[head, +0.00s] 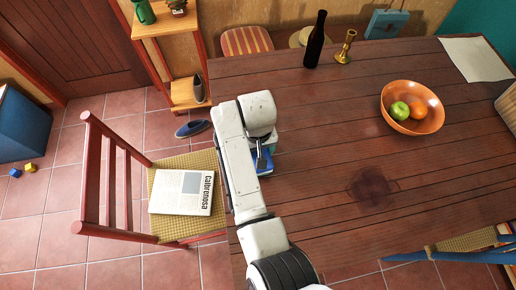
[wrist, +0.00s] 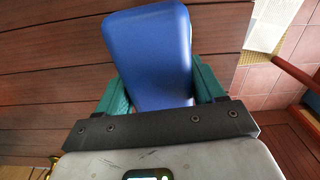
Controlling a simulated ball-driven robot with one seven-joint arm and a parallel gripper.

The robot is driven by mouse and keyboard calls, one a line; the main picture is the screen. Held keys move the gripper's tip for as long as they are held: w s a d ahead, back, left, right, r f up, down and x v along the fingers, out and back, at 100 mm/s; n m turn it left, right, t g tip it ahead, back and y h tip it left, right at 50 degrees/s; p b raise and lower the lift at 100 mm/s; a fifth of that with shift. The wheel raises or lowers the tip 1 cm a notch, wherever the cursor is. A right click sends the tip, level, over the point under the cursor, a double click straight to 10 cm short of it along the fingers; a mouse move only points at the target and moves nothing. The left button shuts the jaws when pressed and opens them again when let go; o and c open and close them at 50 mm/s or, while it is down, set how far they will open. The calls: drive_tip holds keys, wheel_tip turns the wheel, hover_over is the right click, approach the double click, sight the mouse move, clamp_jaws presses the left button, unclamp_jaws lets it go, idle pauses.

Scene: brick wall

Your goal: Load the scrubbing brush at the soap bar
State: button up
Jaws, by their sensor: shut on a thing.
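My gripper (wrist: 160,85) is shut on a smooth blue block (wrist: 150,45), with one teal finger along each side of it. The block's underside is hidden, and I cannot tell whether it is the scrubbing brush. In the head view, my gripper (head: 262,155) is over the left edge area of the wooden table (head: 330,140). A bit of blue (head: 265,168) shows beside and below it, mostly hidden by my arm. I cannot make out any bristles or a separate soap bar in either view.
An orange bowl (head: 418,126) with a green apple and an orange stands at the table's right. A dark bottle (head: 316,40) and a brass candlestick (head: 346,48) stand at the back. A chair (head: 165,225) with a magazine is left of the table. The middle is clear.

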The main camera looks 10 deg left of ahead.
drive_tip(key=shift+r+p, duration=2.6)
drive_tip(key=shift+r, duration=0.2)
drive_tip(key=shift+d+f, duration=0.1)
